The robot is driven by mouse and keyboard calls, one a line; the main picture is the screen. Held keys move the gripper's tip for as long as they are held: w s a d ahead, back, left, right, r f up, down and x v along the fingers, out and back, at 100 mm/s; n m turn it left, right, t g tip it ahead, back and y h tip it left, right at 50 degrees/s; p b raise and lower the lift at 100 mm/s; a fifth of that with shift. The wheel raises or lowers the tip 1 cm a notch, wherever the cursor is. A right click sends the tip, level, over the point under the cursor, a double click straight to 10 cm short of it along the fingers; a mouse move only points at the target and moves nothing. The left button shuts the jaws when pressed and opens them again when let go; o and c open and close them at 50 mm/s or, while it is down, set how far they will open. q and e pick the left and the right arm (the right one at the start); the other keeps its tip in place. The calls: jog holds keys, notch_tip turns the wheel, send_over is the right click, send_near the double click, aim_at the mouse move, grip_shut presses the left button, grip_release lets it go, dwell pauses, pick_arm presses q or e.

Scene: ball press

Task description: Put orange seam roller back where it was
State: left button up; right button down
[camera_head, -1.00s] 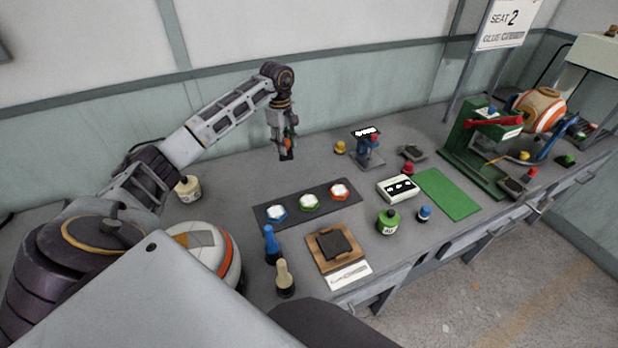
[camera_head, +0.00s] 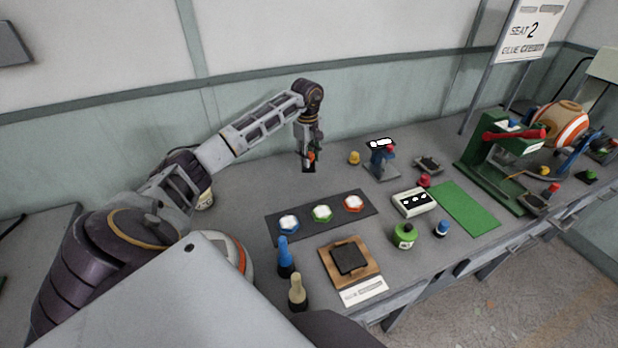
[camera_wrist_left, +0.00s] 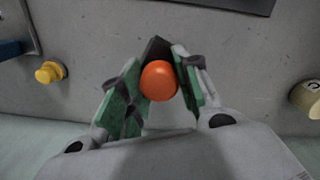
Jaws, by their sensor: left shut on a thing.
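My left gripper (camera_head: 309,158) points down over the back of the bench, near the wall. Its fingers are shut on the orange seam roller (camera_wrist_left: 159,81); in the left wrist view the round orange end sits between the green finger pads, with a dark part beyond it. In the head view the roller (camera_head: 311,156) is small and partly hidden by the fingers. I cannot tell whether its dark end touches the bench. My right gripper is not in view.
A yellow-knobbed piece (camera_head: 354,158) and a blue stand (camera_head: 381,162) are right of the gripper. A dark mat (camera_head: 299,230) with blue, green and orange-red hexagonal pieces lies in front. A cream jar (camera_head: 205,199) stands left. The bench between is clear.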

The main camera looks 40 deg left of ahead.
pick_arm(q)
notch_tip(320, 180, down, 4)
jog(key=shift+r, duration=0.2)
jog(key=shift+f, duration=0.75)
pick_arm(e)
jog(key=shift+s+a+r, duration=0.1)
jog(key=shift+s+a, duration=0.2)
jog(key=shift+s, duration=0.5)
pick_arm(q)
jog(key=shift+f, duration=0.1)
jog(key=shift+f+p, duration=0.3)
jog(key=shift+f, duration=1.5)
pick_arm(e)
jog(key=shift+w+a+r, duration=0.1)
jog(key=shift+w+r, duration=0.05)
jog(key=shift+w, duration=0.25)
pick_arm(q)
jog(key=o, duration=1)
jog(key=shift+f, duration=0.1)
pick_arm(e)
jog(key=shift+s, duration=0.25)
